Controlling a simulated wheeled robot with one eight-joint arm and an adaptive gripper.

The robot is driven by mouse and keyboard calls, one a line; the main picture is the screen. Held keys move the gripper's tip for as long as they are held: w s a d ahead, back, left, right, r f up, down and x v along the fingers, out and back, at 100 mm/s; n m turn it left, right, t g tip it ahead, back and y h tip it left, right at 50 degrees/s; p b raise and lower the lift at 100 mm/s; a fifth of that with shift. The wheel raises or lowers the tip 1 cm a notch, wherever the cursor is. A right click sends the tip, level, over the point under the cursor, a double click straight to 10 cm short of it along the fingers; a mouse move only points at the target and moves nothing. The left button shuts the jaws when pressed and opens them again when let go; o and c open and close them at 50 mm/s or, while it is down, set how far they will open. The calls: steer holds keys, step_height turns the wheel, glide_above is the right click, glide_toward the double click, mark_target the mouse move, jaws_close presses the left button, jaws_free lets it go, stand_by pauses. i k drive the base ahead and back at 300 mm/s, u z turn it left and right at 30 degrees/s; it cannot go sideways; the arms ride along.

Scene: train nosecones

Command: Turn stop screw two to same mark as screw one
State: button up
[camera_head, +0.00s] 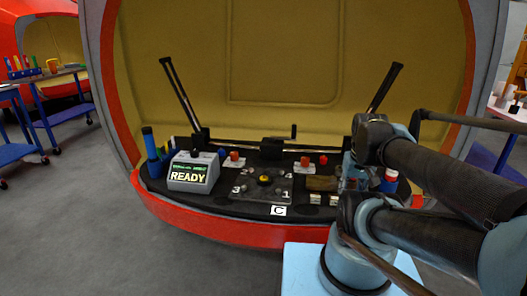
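A dark square plate (262,189) lies on the black shelf, left of my arm. A yellow knob (264,179) sits at its middle, and small grey screws stand near its corners. The white numbers 3 and 1 show at the plate's front left and front right. The two far numbers are too small to read surely, so I cannot tell which screw is two. The screws' marks are too small to see. My arm comes in from the right, and its wrist stands right of the plate. My gripper's fingers cannot be made out among the arm links.
A grey box reading READY (193,173) stands left of the plate. A blue bottle (150,144) stands at the shelf's left end. Two black levers (180,95) (384,88) rise behind. A C label (279,211) is at the front. Red-capped parts sit behind the plate.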

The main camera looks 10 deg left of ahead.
mark_target(234, 156)
steer(key=z, duration=0.95)
steer(key=k, duration=1.1)
steer(key=u, duration=1.5)
steer(key=i, duration=1)
steer(key=z, duration=0.05)
